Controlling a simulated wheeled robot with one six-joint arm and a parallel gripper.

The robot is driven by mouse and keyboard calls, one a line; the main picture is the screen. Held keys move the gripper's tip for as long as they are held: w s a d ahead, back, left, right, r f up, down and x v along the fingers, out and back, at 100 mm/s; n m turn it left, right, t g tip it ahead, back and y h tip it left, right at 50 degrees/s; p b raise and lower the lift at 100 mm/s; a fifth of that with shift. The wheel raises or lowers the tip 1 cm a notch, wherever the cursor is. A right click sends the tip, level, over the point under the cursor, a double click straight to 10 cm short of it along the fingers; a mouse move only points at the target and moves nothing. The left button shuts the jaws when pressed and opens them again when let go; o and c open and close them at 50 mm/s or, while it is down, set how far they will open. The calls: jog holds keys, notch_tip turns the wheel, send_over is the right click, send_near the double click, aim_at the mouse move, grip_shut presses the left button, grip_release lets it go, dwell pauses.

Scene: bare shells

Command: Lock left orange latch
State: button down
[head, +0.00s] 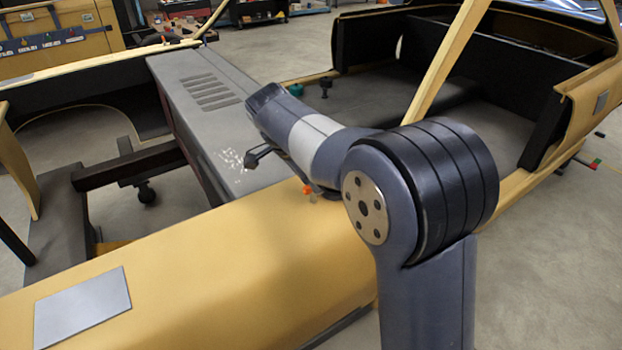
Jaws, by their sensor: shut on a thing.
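The orange latch (307,189) shows as a small orange spot at the edge of the yellow car body, just beneath my arm. Most of it is hidden. My gripper (303,181) is partly behind my forearm. Its thin dark fingers slant down to the right and end at the orange latch, shut on it. The exact grip and the angle of the latch are too small and too covered to tell.
A long yellow car shell (220,255) fills the foreground, with a grey plate (82,305) on it. A grey vented panel (205,110) lies behind. A teal latch (296,90) and a black knob (325,86) stand farther back. Grey floor is open at lower right.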

dwell(0.3)
jog(key=c, duration=1.4)
grip_release()
jog(key=shift+c, duration=0.2)
jog(key=shift+r, duration=0.1)
jog(key=v, duration=1)
jog(key=shift+r, duration=0.3)
jog(key=shift+a, duration=0.1)
jog(key=x, duration=1.1)
jog(key=shift+s, duration=0.1)
